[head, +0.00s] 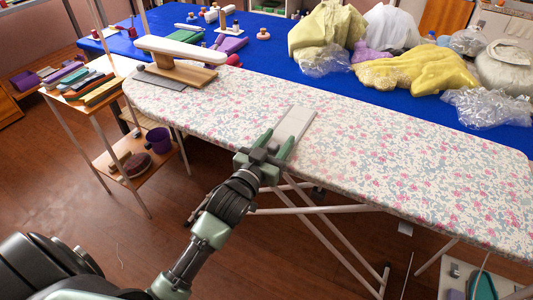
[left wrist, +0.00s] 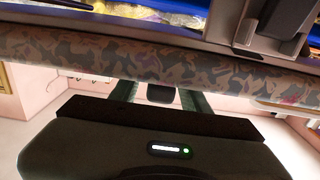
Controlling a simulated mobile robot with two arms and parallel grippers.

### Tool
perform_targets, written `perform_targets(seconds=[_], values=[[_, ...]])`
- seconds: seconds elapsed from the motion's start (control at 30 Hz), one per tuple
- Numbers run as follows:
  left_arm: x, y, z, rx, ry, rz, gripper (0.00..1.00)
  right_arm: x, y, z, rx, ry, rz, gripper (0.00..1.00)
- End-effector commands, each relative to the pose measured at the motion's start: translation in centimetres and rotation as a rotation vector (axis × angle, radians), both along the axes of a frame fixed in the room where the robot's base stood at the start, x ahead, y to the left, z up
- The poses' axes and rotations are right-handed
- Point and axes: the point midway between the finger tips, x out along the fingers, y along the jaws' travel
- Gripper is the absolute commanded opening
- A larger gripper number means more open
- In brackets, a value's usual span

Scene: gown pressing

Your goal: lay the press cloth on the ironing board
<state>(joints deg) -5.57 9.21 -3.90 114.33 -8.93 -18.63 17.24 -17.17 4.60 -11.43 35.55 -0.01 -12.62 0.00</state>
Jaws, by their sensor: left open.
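A pale, flat rectangular cloth, which looks like the press cloth (head: 298,121), lies on the floral ironing board (head: 400,165) near its front edge. My left gripper (head: 277,141) is open at that edge, its fingers pointing toward the cloth's near end. I cannot tell whether they touch it. In the left wrist view, the gripper's fingers (left wrist: 160,95) show apart, with the board's patterned edge (left wrist: 150,55) running across beyond them. The cloth cannot be made out surely there. My right gripper is not in view.
A small sleeve board (head: 180,52) stands at the board's left end. Beyond lies a blue table (head: 270,62) with yellow garments (head: 415,70) and clear plastic bags. A wooden cart (head: 130,150) with folded cloths stands at left. The board's right part is clear.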

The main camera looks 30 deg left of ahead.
Motion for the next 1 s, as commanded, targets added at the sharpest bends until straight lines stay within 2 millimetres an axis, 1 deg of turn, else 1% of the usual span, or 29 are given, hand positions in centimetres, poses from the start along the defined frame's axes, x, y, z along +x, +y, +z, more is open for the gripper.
perform_targets(seconds=[0.03,0.3,0.4,0.5,0.6,0.7,0.9,0.97,1.0], values=[[-1.0,0.0,-0.2,0.000,0.002,0.000,0.47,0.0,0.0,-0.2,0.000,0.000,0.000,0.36],[-6.8,0.3,-0.3,-0.001,0.004,0.001,0.47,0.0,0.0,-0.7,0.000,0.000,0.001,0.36],[-8.5,0.3,-0.2,0.000,0.003,0.000,0.47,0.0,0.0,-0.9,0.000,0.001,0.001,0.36],[-9.7,0.3,-0.1,-0.001,0.002,0.000,0.47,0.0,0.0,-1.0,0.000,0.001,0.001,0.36],[-10.4,0.4,-0.1,-0.001,0.001,0.001,0.47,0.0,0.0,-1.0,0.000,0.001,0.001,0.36],[-10.7,0.4,0.0,0.000,0.000,0.001,0.47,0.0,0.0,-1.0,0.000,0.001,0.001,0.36],[-10.7,0.4,0.0,0.000,0.001,0.001,0.47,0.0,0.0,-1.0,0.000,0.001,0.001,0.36],[-10.6,0.3,-0.6,0.000,0.010,-0.001,0.47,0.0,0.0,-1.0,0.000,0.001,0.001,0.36],[-10.4,0.2,-1.5,0.000,0.025,-0.003,0.47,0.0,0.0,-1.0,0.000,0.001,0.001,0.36]])
